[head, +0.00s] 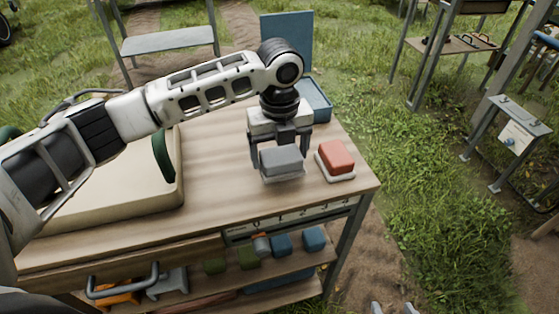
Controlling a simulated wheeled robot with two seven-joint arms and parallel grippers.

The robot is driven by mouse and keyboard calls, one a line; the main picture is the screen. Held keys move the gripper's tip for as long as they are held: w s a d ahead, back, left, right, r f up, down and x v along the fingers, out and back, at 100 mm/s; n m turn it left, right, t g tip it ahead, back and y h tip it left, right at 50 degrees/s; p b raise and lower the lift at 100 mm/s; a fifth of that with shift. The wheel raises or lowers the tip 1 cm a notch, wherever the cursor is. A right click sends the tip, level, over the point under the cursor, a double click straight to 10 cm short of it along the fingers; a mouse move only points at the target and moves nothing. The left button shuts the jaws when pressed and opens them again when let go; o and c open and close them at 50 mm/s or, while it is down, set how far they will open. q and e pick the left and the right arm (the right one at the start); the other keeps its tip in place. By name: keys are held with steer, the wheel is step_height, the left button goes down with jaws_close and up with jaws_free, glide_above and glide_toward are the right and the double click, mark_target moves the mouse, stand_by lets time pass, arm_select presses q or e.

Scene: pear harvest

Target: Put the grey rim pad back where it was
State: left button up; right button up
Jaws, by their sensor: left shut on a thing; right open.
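The grey rim pad (282,159) is a rounded grey block with a paler base edge under it. My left gripper (281,158) points down over the right part of the wooden workbench (222,163) and is shut on the grey pad, one finger at each side. The pad is at or just above the bench top; I cannot tell whether it touches. My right gripper (392,308) shows only as two fingertips at the bottom edge of the head view, apart and empty, away from the bench.
A red pad (336,156) on a pale base sits just right of the grey pad. A blue box (316,98) with a raised lid stands behind. A cream tray (150,205) with a dark green handle-like loop fills the left. Lower shelves hold several coloured blocks.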

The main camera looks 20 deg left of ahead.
mark_target(280, 163)
arm_select(q)
steer(key=shift+f, duration=1.5)
steer(key=o, duration=0.9)
steer(key=shift+f, duration=0.15)
step_height(280, 163, up, 12)
steer(key=shift+r, duration=0.2)
steer(key=shift+s+f, duration=0.1)
